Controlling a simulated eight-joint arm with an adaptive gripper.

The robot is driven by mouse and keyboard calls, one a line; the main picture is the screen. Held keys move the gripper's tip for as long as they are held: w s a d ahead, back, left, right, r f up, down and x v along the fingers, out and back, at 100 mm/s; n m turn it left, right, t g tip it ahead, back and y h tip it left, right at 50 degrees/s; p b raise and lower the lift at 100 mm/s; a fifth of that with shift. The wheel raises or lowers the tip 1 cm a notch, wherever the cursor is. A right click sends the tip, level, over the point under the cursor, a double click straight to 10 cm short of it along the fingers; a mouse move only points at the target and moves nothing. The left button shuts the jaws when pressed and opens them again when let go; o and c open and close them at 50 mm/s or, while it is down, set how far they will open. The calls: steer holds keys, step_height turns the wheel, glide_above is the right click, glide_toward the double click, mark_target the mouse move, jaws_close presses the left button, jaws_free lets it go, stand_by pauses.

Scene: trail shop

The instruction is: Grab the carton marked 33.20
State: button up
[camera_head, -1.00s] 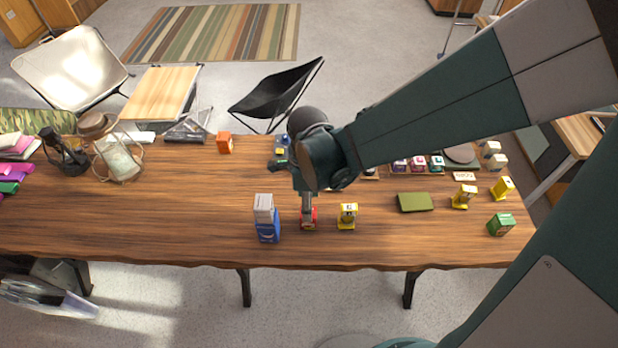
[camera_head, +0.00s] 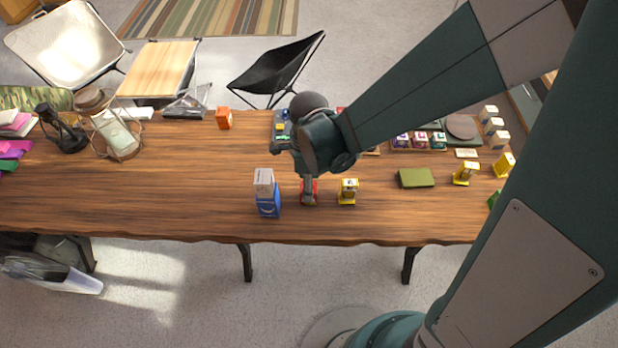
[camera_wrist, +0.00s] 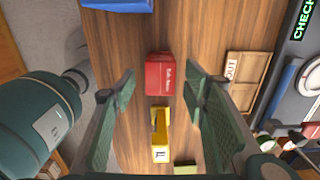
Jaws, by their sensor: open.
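No marking 33.20 is readable on any carton, so I cannot tell which one carries it. A small red carton (camera_head: 312,199) stands near the table's front edge; in the wrist view its red face (camera_wrist: 159,78) with white lettering lies between my fingers. My gripper (camera_wrist: 160,90) is open, with a finger on each side of the red carton and no clear contact. In the head view my gripper (camera_head: 308,187) is over this carton and partly hides it. A yellow carton (camera_head: 348,192) stands just right of it; it also shows in the wrist view (camera_wrist: 160,135).
A blue carton (camera_head: 268,207) with a pale box (camera_head: 264,181) at its top stands left of the red one. A green flat case (camera_head: 416,178) and more yellow cartons (camera_head: 465,173) are to the right. An orange box (camera_head: 224,118) is farther back. The wooden table (camera_head: 190,190) is clear at left centre.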

steer(key=shift+f+b, duration=0.3)
steer(key=shift+f, duration=1.5)
steer(key=c, duration=1)
